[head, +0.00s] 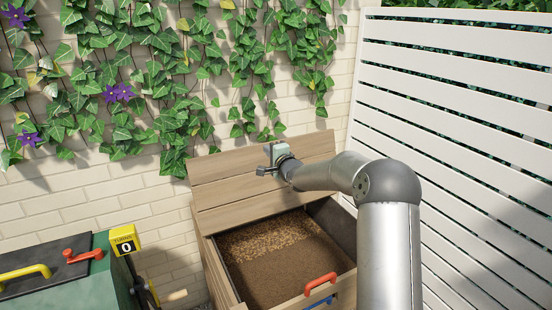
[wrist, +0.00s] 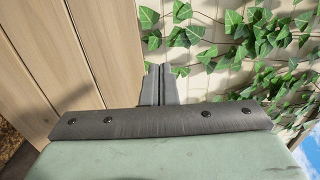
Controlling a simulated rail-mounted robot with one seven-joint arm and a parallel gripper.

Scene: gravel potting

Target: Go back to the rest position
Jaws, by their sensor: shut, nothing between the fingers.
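My gripper (head: 267,162) is in the head view, in front of the raised wooden back boards of the planting box (head: 203,258). It is empty. In the wrist view my gripper (wrist: 160,84) shows its two grey fingers together, pointing toward the ivy wall. My arm reaches in from the right side of the head view, above the box's soil.
The open box holds brown soil (head: 278,272) with coarser material behind it. A red handle (head: 320,284) sits on its front edge. A green bin (head: 118,270) with a yellow counter (head: 125,240) reading 0 stands left. A white slatted fence (head: 470,150) stands right. Ivy (head: 180,110) covers the brick wall.

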